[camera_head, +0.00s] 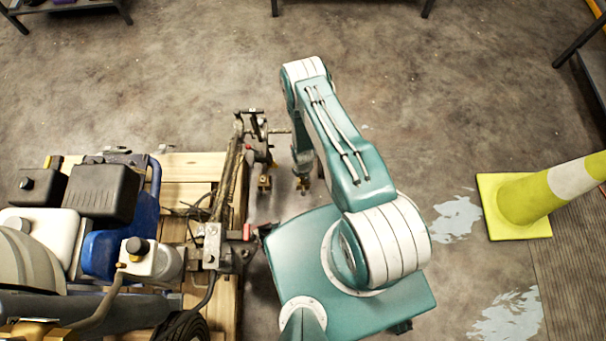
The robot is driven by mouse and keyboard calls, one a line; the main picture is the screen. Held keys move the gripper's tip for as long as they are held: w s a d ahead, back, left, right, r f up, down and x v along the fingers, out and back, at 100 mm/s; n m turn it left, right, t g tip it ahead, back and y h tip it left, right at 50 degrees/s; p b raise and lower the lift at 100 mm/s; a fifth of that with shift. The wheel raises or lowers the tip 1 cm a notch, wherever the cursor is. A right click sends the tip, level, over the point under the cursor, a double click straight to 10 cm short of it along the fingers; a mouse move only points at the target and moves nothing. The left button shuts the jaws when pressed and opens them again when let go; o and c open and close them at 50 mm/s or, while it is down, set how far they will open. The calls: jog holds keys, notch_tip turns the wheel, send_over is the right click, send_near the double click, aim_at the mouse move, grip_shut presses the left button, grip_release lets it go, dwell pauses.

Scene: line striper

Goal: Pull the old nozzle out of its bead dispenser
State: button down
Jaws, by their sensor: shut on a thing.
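The line striper (122,195) stands at the left, with a side bar carrying small fittings at its right edge. One bead dispenser fitting (264,183), dark with a brass-coloured end, hangs beside this bar. My gripper (303,184) is small and partly covered by my teal and white arm, just right of that fitting. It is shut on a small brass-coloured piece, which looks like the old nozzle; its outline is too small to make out. I cannot tell whether this piece is still seated in a dispenser.
The striper rests on a wooden pallet (180,166). Dark rack legs show along the top and right edges. The concrete floor above my arm is clear.

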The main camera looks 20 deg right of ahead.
jog(key=shift+r, duration=1.2)
